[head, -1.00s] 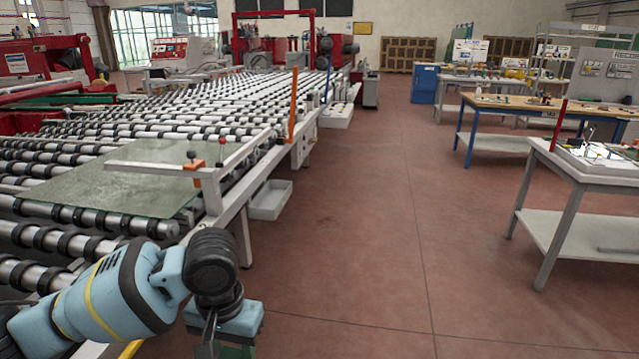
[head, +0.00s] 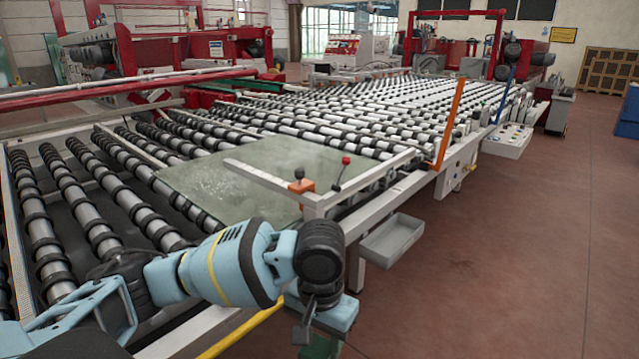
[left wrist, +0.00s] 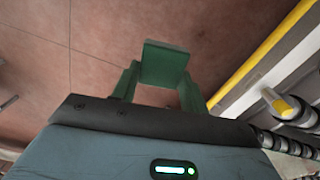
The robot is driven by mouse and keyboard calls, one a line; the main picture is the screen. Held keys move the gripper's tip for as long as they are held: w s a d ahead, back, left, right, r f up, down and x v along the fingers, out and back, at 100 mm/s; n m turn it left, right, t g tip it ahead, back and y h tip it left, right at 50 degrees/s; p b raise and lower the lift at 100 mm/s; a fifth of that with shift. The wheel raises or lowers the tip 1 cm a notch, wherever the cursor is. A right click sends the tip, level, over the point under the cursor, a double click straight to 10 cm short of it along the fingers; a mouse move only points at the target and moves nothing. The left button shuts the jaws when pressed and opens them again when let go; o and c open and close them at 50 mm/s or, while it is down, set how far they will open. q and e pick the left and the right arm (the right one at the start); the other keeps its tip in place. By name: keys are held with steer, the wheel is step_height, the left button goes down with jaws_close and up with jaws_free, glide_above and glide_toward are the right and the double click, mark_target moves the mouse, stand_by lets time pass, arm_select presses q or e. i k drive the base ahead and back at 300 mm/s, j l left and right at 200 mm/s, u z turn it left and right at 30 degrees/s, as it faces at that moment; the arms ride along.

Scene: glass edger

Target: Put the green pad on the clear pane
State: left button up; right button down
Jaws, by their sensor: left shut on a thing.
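The clear pane (head: 225,190) lies flat on the rollers of the conveyor, near its front right corner. A pale bar passes over the pane's right part. My left gripper (head: 318,346) is low in the head view, in front of the conveyor's near side and below the pane. In the left wrist view its fingers are shut on the green pad (left wrist: 165,60), held over the floor. In the head view only a bit of green shows at the bottom edge. My right gripper is not in view.
An orange block with a black knob (head: 301,183) and a red-knobbed lever (head: 345,162) stand by the pane's right edge. An orange post (head: 449,123) rises further right. A grey tray (head: 391,240) hangs below the conveyor edge. A yellow rail (head: 235,336) runs along the near side. Floor to the right is free.

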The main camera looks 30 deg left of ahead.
mark_target(277, 174)
steer(key=i+l+u, duration=0.15)
steer(key=i, duration=0.35)
steer(key=i+l+u, duration=0.2)
steer(key=i, duration=0.3)
